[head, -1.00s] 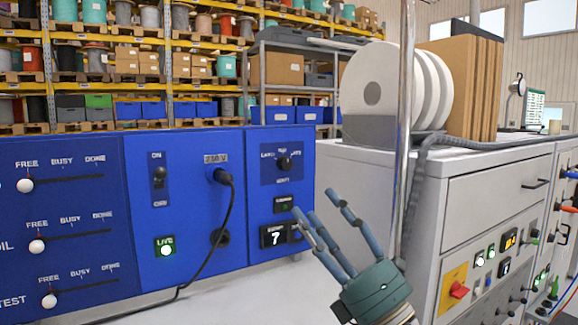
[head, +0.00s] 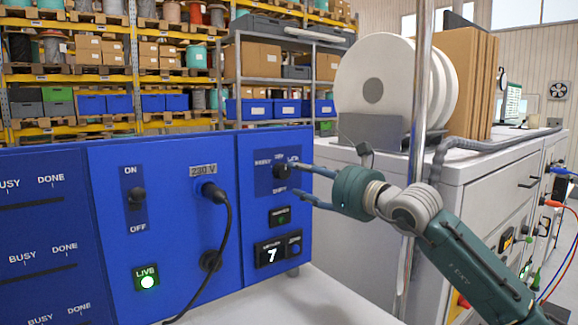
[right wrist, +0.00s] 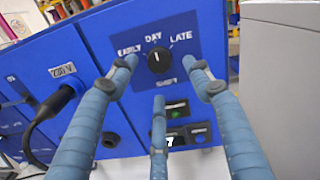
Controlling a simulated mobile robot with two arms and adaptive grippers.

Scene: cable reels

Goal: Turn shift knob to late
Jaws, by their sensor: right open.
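The shift knob (head: 281,171) is a small black dial on the blue panel (head: 262,146), with SHIFT printed below it. In the right wrist view the knob (right wrist: 159,61) has EARLY at its left, DAY above and LATE at its upper right. Its pointer is too small to read surely. My right gripper (head: 294,181) reaches in from the right, its fingers at the knob. In the right wrist view its three blue fingers (right wrist: 165,68) are spread around the knob, apart from it in the picture; contact cannot be told. My left gripper is out of view.
Left of the knob are an ON/OFF switch (head: 137,196), a 230 V plug (head: 211,191) with a hanging black cable, and a lit LIVE button (head: 147,279). A display (head: 271,254) reading 7 sits below the knob. A metal pole (head: 417,150) stands behind my right arm.

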